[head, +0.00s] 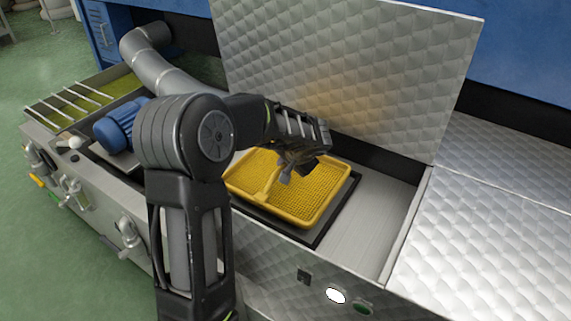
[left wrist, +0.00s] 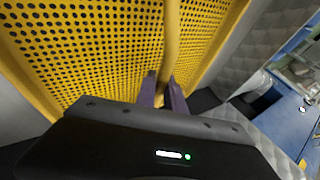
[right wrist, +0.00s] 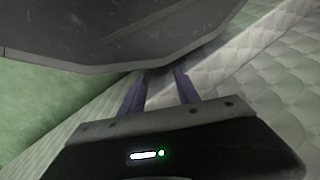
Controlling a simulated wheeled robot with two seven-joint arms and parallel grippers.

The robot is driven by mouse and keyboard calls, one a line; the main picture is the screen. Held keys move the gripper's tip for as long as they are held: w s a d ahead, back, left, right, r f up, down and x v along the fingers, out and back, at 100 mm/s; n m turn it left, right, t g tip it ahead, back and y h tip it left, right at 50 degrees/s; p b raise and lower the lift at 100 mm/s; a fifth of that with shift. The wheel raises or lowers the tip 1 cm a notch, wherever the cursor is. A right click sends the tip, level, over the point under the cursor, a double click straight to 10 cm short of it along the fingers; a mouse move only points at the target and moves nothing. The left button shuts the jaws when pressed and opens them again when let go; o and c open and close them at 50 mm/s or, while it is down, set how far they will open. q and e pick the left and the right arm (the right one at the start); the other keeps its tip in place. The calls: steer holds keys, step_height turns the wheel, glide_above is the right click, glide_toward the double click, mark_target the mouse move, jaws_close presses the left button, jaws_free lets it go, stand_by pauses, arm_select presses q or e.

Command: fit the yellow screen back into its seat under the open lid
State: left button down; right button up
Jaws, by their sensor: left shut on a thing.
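The yellow screen (head: 313,198) is a rounded rectangular perforated tray with a raised yellow handle bar across it. It is under the open quilted-metal lid (head: 345,75), over the dark seat frame (head: 338,219), whose border shows along the screen's right and front edges. I cannot tell whether the screen rests in the seat or hovers just above it. My left gripper (head: 287,172) is shut on the handle bar; in the left wrist view its fingers (left wrist: 162,92) close on the bar above the perforated screen (left wrist: 85,45). My right gripper (right wrist: 159,88) is open and empty beside quilted metal.
A grey bare deck (head: 372,225) lies right of the seat. A quilted closed cover (head: 490,240) is further right. A blue motor (head: 118,127) and a slatted bin (head: 75,102) stand at left. Buttons (head: 336,296) are on the front panel.

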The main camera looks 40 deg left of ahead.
arm_select(q)
steer(key=shift+f+b, duration=0.45)
steer(key=shift+b, duration=0.2)
steer(key=shift+f+b, duration=0.3)
steer(key=shift+f+b, duration=0.35)
steer(key=shift+b, duration=0.15)
steer(key=shift+s+f+b, duration=0.1)
steer(key=shift+f+b, duration=0.4)
steer(key=shift+b, duration=0.2)
steer(key=c, duration=1.4)
jaws_free()
steer(key=shift+o, duration=0.3)
steer(key=shift+s+f, duration=0.1)
